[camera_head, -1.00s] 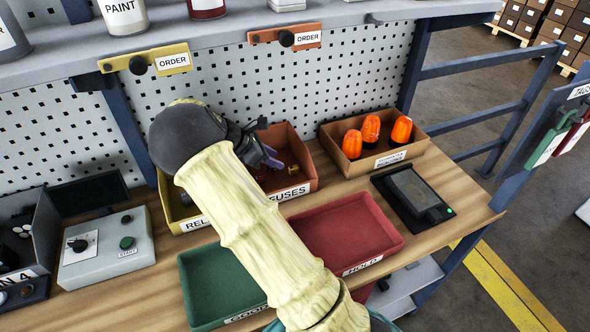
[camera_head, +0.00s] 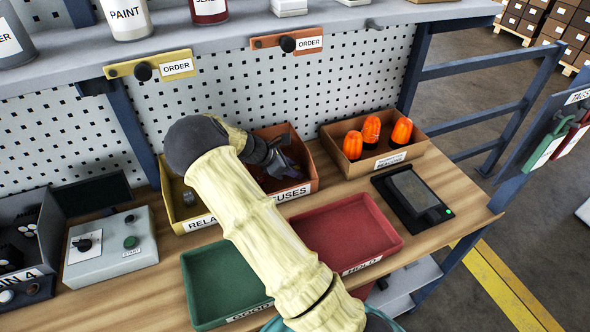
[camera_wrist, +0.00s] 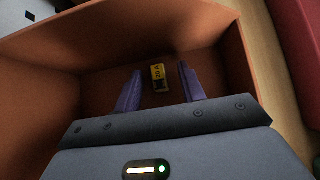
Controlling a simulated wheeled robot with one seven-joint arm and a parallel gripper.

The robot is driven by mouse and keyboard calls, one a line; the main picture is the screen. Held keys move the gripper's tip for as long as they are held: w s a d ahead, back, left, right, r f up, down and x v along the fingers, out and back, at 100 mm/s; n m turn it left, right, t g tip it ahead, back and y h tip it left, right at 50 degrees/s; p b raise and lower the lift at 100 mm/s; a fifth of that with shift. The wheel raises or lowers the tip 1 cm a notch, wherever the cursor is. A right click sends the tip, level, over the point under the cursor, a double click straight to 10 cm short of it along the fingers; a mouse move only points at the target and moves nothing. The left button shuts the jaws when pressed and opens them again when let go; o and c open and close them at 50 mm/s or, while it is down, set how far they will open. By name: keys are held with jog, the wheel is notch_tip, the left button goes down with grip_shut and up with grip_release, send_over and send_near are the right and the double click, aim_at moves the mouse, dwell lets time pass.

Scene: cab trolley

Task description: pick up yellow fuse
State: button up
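The yellow fuse (camera_wrist: 158,77) lies on the floor of the orange-brown fuses bin (camera_wrist: 215,75) in the wrist view, a small yellow block with dark markings. My gripper (camera_wrist: 158,86) is open, its two purple fingers on either side of the fuse's line, with a gap on each side. I cannot tell how far above the fuse the fingertips are. In the head view my gripper (camera_head: 281,163) reaches down into the fuses bin (camera_head: 312,178), and the fuse is hidden there.
The yellow relay bin (camera_head: 176,200) is left of the fuses bin. A bin of orange beacons (camera_head: 430,150) stands to the right. The green tray (camera_head: 205,290) and red tray (camera_head: 385,235) lie in front. A black scale (camera_head: 412,195) is at right.

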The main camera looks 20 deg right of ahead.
jog(key=shift+d+f, duration=0.2)
dwell(0.4)
grip_shut()
jog(key=shift+r, duration=0.15)
notch_tip(320, 180, up, 10)
jog(key=shift+f+b, duration=0.1)
jog(key=shift+b, duration=0.5)
